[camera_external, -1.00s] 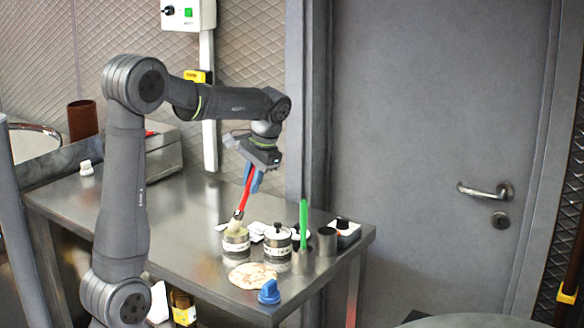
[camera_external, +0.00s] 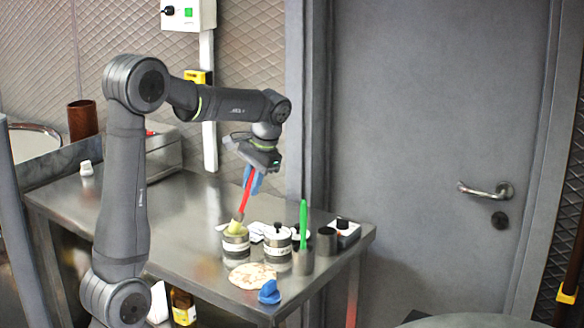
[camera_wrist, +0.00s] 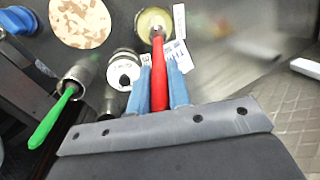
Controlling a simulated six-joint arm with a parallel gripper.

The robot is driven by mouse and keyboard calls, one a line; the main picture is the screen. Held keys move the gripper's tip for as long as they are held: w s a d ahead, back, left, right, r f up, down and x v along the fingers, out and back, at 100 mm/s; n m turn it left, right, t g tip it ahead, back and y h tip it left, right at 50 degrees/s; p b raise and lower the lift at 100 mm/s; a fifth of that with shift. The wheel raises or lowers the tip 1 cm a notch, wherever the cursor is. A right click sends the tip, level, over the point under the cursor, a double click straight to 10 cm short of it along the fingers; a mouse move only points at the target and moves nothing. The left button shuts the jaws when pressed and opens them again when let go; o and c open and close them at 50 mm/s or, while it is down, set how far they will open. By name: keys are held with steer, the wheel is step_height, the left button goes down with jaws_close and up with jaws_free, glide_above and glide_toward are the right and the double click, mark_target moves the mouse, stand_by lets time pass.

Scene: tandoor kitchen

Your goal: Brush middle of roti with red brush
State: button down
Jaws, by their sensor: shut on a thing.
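My gripper (camera_external: 253,183) has blue fingers and is shut on the red brush (camera_external: 247,190). The brush points down and slightly left, its bristle end at the mouth of an open metal pot (camera_external: 236,248). In the wrist view, the red handle (camera_wrist: 158,75) lies between the blue fingertips (camera_wrist: 160,70). Its tip meets the pot (camera_wrist: 143,24), which has a yellowish inside. The bristle tip's depth in the pot is hard to tell. The roti (camera_external: 250,276), round and pale with brown patches, lies flat on the table in front of the pot, apart from the brush.
A lidded pot (camera_external: 277,246) stands right of the open pot. A green brush (camera_external: 303,225) stands in a metal cup (camera_external: 303,263), with another dark cup (camera_external: 327,242) beside it. A blue object (camera_external: 269,292) lies by the roti. The metal table's (camera_external: 175,215) left part is clear.

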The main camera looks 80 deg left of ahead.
stand_by(0.4)
steer(key=shift+r, duration=3.5)
steer(key=w+d+f+m+t+y, duration=0.1)
steer(key=w+d+f+m, duration=0.25)
steer(key=w+d, duration=0.55)
steer(key=w+d+f+m+t, duration=0.15)
steer(key=w+d+m, duration=0.35)
steer(key=w, duration=0.7)
steer(key=w+d+f+m, duration=0.1)
steer(key=w+d+f, duration=0.1)
steer(key=d+f, duration=0.7)
steer(key=w+d+f+m, duration=0.1)
steer(key=d+f, duration=0.5)
steer(key=d, duration=0.7)
step_height(320, 180, down, 10)
steer(key=s+n+g, duration=0.1)
steer(key=s+n, duration=0.1)
steer(key=n, duration=0.1)
steer(key=shift+s+a+n, duration=0.15)
steer(key=shift+a+n, duration=0.2)
steer(key=shift+a, duration=0.1)
steer(key=shift+r, duration=0.1)
